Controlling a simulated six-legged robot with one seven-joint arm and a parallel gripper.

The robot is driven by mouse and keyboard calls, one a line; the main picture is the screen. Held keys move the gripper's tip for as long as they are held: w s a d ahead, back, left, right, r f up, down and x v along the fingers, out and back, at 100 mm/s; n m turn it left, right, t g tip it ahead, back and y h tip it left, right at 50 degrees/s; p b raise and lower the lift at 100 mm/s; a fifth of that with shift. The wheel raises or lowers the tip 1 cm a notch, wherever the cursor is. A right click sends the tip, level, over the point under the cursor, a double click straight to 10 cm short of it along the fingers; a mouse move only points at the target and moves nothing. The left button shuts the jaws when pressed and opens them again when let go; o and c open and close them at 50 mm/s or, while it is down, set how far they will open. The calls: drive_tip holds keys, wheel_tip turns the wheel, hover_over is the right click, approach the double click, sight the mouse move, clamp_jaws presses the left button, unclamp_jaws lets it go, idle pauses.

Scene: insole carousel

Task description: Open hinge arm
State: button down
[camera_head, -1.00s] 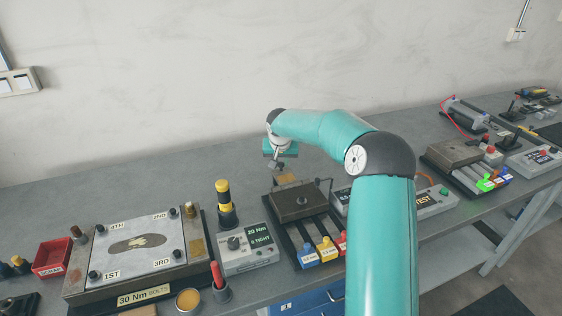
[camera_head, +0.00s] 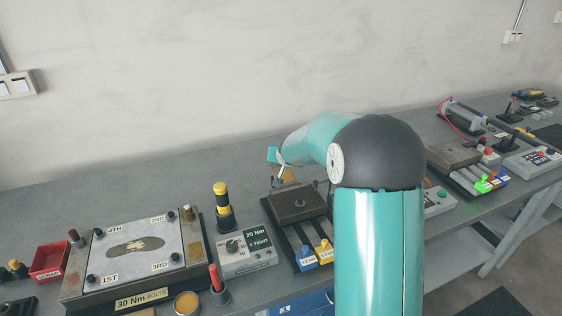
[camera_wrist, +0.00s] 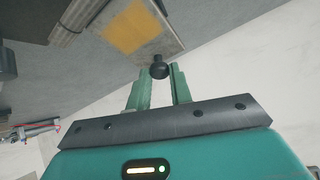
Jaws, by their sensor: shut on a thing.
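In the wrist view my gripper (camera_wrist: 161,76) has its two green fingers on either side of a black round knob (camera_wrist: 158,59), shut on it. The knob stands near the edge of a grey plate (camera_wrist: 166,20) with a yellow patch (camera_wrist: 130,28). In the head view my gripper is small and partly hidden behind my own arm, at the back of a dark brown block fixture (camera_head: 298,204) with a knob on top. A yellow-brown patch (camera_head: 289,174) shows behind this block. I cannot tell which part is the hinge arm.
Blue and yellow tagged levers (camera_head: 325,250) sit in front of the block. To its left stand a grey torque box (camera_head: 247,262), a black-yellow post (camera_head: 222,197) and a large bolted plate (camera_head: 170,244). A similar fixture (camera_head: 455,153) stands at right. The bench behind is clear.

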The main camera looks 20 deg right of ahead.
drive_tip(key=s+t, duration=0.1)
drive_tip(key=s+r+t, duration=0.1)
drive_tip(key=shift+a+t, duration=0.1)
drive_tip(key=shift+t, duration=0.2)
drive_tip(key=s+t, duration=0.2)
drive_tip(key=shift+s+r+m+t, duration=0.15)
drive_tip(key=shift+r+m+t, duration=0.05)
drive_tip(key=shift+m+t, duration=0.1)
drive_tip(key=shift+s, duration=0.95)
drive_tip(key=shift+s+f, duration=0.2)
drive_tip(key=shift+s, duration=0.6)
drive_tip(key=shift+s+f, duration=0.1)
drive_tip(key=shift+s, duration=0.05)
drive_tip(key=shift+s+d+f+h, duration=0.1)
drive_tip(key=shift+d+h, duration=0.2)
drive_tip(key=c, duration=1.3)
unclamp_jaws()
drive_tip(key=shift+w+a+r, duration=0.1)
drive_tip(key=shift+w+r, duration=0.1)
drive_tip(key=shift+r, duration=0.05)
drive_tip(key=shift+s, duration=0.1)
